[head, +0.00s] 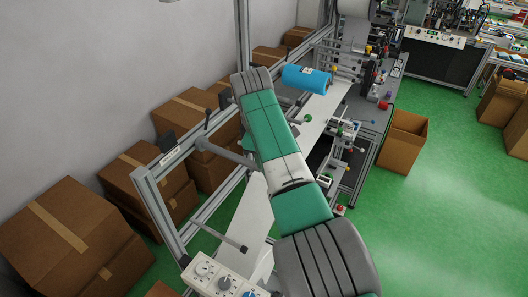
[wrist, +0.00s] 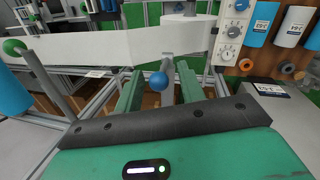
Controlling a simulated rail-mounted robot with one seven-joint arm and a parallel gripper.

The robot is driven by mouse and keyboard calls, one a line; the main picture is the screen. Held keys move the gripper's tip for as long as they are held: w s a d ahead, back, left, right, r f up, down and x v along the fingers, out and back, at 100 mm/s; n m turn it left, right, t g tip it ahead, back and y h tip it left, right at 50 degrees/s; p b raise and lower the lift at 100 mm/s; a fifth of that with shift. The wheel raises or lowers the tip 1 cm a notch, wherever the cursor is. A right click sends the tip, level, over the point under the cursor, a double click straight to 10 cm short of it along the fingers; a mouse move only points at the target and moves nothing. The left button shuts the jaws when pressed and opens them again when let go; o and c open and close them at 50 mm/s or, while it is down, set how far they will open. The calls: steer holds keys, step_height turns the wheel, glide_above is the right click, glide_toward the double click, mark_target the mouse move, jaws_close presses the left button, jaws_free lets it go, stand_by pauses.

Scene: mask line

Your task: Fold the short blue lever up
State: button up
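The blue lever shows in the wrist view as a round blue knob (wrist: 158,80) on a short, thick grey rod, pointing toward the camera below a white band. My gripper (wrist: 161,72) has two green fingers, set apart, one on each side of the lever. It is open, and no contact with the knob is visible. The dark edge of my gripper body hides the lower part of the fingers. In the head view my green and grey arm reaches over the machine; I cannot make out the fingers or the blue lever there.
A green knob (wrist: 14,47) on a long grey rod stands left in the wrist view. The white band (wrist: 95,48) crosses above the lever. A control panel (wrist: 232,30) with dials is at upper right. Cardboard boxes (head: 70,235) line the wall; green floor lies open at right.

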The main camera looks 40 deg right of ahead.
steer(key=shift+r, duration=0.15)
step_height(320, 180, up, 7)
steer(key=a+b, duration=0.1)
steer(key=b, duration=0.1)
steer(key=shift+s+a+r, duration=0.2)
steer(key=shift+a, duration=0.05)
